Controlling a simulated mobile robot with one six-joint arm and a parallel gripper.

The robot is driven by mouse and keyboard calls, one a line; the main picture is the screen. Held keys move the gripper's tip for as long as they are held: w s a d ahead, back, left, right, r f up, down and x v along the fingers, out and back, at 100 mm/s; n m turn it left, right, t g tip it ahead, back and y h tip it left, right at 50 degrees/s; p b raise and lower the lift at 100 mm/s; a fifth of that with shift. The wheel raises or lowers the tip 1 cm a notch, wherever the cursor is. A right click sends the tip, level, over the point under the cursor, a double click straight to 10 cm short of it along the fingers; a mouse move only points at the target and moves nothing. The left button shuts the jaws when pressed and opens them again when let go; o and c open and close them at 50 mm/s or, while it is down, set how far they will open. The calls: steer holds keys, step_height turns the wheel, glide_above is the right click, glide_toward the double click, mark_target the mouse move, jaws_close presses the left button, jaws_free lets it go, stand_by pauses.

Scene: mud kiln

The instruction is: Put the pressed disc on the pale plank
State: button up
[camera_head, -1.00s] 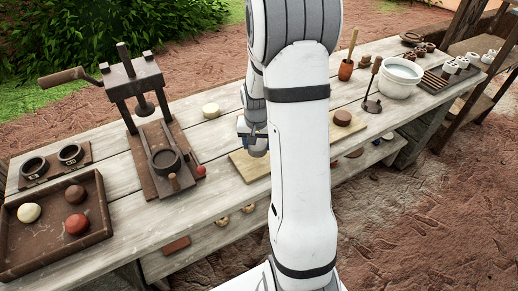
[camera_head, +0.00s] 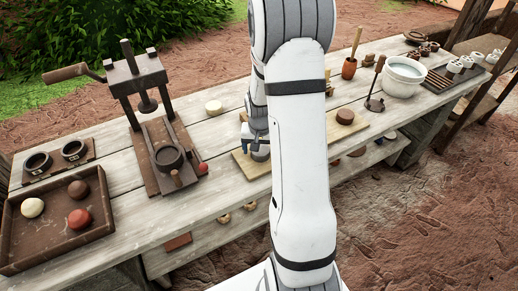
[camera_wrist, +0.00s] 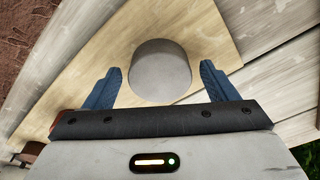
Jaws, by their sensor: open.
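The pressed disc (camera_head: 260,152), grey and round, lies flat on the pale plank (camera_head: 246,166), near its left end. In the wrist view the disc (camera_wrist: 160,72) shows whole on the bare wood of the plank (camera_wrist: 98,62). My gripper (camera_head: 257,137) is just above the disc. Its two blue fingers stand apart, one on each side of the disc in the wrist view, with gaps between them and it. The middle of the plank is hidden behind my arm in the head view.
A brown disc (camera_head: 345,117) sits at the plank's right end. A press (camera_head: 140,80) with a ring mould (camera_head: 168,158) stands left. A tray (camera_head: 108,225) holds several balls. A white bowl (camera_head: 404,77) stands right.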

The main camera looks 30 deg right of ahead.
mark_target(260, 153)
steer(key=shift+r, duration=0.55)
step_height(260, 153, up, 11)
steer(key=s, duration=0.1)
steer(key=s+a+r+n, duration=0.3)
steer(key=s+a+r, duration=0.1)
steer(key=s+a, duration=0.3)
steer(key=s+a+r+n+t, duration=0.1)
steer(key=s+a+r+n, duration=0.2)
steer(key=s, duration=0.8)
steer(key=a+r, duration=0.2)
steer(key=a, duration=0.2)
steer(key=shift+s+a+t+y, duration=0.15)
steer(key=shift+a+t+y, duration=0.15)
steer(key=shift+a+y, duration=0.1)
steer(key=shift+r, duration=0.1)
steer(key=shift+c, duration=0.2)
